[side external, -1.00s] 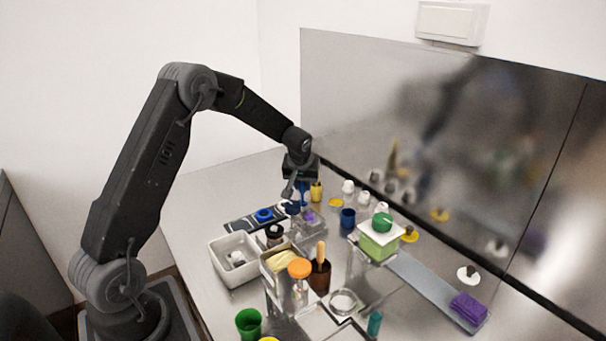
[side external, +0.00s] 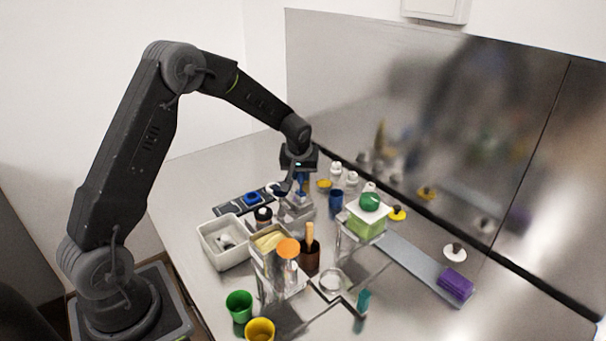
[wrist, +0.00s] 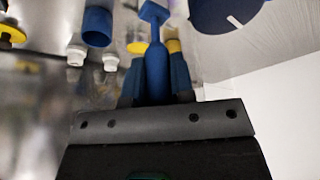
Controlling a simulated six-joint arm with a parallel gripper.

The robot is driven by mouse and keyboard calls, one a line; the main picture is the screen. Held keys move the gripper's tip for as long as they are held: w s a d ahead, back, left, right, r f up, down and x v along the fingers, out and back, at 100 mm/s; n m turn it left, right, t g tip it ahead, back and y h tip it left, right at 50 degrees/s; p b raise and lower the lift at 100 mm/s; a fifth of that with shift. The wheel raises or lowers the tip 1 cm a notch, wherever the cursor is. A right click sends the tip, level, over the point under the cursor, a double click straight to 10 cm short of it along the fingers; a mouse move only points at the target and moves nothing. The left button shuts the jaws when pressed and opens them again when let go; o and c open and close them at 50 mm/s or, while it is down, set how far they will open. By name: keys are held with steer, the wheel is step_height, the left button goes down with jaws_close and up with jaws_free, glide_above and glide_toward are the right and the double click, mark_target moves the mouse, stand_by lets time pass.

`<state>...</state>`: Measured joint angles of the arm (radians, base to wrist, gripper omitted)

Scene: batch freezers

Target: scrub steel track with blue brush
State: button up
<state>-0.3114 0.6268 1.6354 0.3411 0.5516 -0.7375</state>
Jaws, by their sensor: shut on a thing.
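The blue brush (wrist: 156,68) shows in the wrist view as a blue handle with a wider blue end. My gripper (wrist: 157,85) is shut on it, with one finger on each side. In the side view my gripper (side external: 299,186) is low over the far left of the bench, and its fingers hide most of the brush. A long flat grey strip (side external: 412,262), which looks like the steel track, runs along the back right, well to the right of my gripper. The brush's bristles cannot be made out.
A purple block (side external: 455,284) lies on the strip's right end. A blue cup (side external: 336,204) and white bottles stand right of my gripper. A white bin (side external: 222,258) and several cups are nearer. A steel wall stands behind.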

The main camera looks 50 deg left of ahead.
steer(key=a, duration=0.5)
steer(key=shift+r, duration=0.2)
step_height(320, 180, up, 8)
steer(key=shift+f, duration=0.15)
stand_by(0.4)
